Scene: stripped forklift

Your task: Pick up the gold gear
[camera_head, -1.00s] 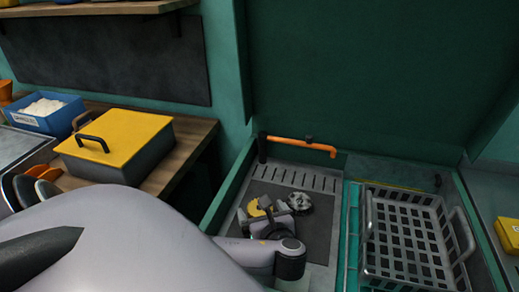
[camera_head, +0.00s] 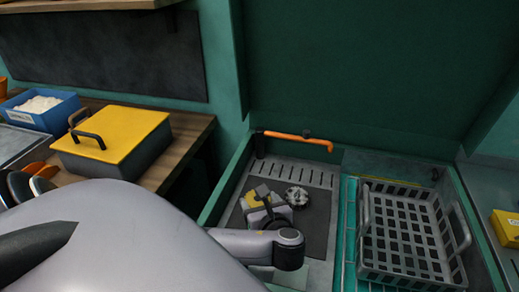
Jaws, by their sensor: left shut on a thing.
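The gold gear (camera_head: 251,200) shows as a small yellow patch over the dark mat in the sink-like basin. My left gripper (camera_head: 259,203) is shut on it and hides much of it. I cannot tell whether the gear still touches the mat. A grey metal gear (camera_head: 296,197) lies just right of the gripper. My right gripper is not in view.
An orange-handled bar (camera_head: 300,138) runs along the basin's back. A yellow-lidded box (camera_head: 113,137) and a blue bin (camera_head: 40,112) stand on the wooden bench at left.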

